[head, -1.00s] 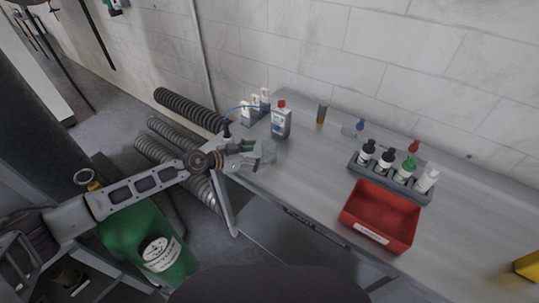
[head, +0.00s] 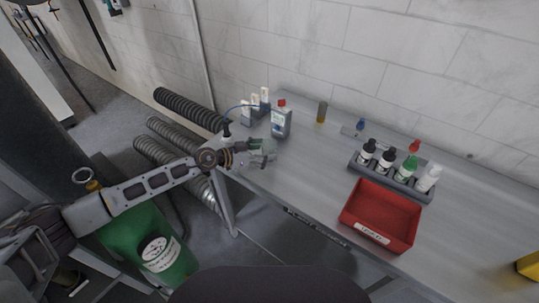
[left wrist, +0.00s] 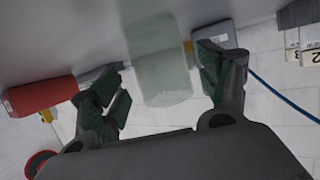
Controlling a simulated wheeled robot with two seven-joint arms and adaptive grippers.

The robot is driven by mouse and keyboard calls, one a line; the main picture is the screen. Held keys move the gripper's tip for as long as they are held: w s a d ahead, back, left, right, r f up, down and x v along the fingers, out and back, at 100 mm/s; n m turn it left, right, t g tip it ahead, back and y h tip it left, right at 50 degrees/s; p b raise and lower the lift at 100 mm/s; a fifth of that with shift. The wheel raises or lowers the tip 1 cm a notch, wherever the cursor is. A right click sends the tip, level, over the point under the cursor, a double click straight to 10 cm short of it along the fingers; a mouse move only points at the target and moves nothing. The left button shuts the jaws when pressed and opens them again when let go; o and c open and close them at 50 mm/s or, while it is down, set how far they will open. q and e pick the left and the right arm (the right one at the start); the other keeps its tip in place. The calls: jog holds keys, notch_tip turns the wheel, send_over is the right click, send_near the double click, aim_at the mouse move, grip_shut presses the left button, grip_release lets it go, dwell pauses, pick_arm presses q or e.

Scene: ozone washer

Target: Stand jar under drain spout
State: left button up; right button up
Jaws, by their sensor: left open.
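A pale, translucent greenish jar (left wrist: 160,65) shows in the left wrist view between the two dark green fingers of my left gripper (left wrist: 162,85). The fingers are apart, with a gap on each side of the jar. In the head view my left gripper (head: 262,150) is over the bench's left front part, and the jar (head: 271,154) is partly hidden at its fingertips. My right gripper is not in view.
The bench between my gripper and the tray is clear.

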aim_at(263, 152)
pick_arm(q)
jog(key=shift+x, duration=1.55)
jog(key=c, duration=1.3)
jog(key=shift+a, duration=0.1)
notch_tip(263, 152, up, 10)
jog(key=p, duration=0.4)
jog(key=shift+w, duration=0.1)
